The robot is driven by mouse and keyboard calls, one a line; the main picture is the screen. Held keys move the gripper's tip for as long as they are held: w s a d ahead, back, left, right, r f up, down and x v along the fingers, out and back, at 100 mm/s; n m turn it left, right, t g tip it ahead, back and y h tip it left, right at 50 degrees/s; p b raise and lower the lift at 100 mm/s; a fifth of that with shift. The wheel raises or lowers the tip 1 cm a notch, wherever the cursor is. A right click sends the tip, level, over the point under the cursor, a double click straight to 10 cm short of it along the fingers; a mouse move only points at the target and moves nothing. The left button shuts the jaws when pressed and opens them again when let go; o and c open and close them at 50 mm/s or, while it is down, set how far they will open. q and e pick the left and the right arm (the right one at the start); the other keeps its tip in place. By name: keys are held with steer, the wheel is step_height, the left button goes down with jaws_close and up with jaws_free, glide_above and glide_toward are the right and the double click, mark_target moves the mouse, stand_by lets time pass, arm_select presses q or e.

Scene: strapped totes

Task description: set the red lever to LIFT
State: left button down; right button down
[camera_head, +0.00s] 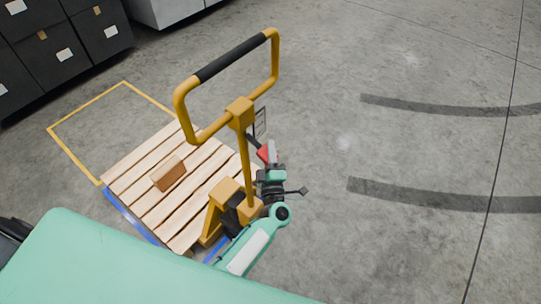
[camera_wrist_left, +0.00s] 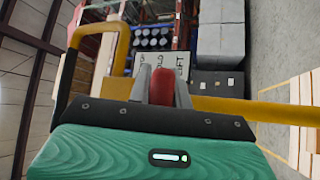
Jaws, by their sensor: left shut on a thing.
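A yellow pallet truck (camera_head: 247,170) stands with its looped handle and black grip (camera_head: 230,58) raised. The red lever (camera_head: 263,154) is on its column, mostly covered by my gripper in the head view. My left gripper (camera_head: 270,150) is at the column's right side. In the left wrist view the red lever's rounded end (camera_wrist_left: 162,86) sits between the two grey fingers of the left gripper (camera_wrist_left: 162,92), which are shut on it. A white label plate (camera_wrist_left: 181,62) with sideways lettering stands behind; "LIFT" is partly readable at its right side. My right gripper is not in view.
Dark stacked totes (camera_head: 98,35) stand at upper left. The floor on the right is clear.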

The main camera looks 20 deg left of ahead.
arm_select(q)
steer(key=shift+f, duration=0.1)
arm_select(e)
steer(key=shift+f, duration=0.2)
arm_select(q)
steer(key=c, duration=1.4)
jaws_free()
steer(key=shift+o, duration=0.6)
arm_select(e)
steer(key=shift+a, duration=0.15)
arm_select(q)
steer(key=shift+s, duration=0.1)
steer(key=b+v, duration=0.3)
steer(key=v, duration=1)
steer(key=shift+s+f+b, duration=0.25)
steer(key=shift+b, duration=0.15)
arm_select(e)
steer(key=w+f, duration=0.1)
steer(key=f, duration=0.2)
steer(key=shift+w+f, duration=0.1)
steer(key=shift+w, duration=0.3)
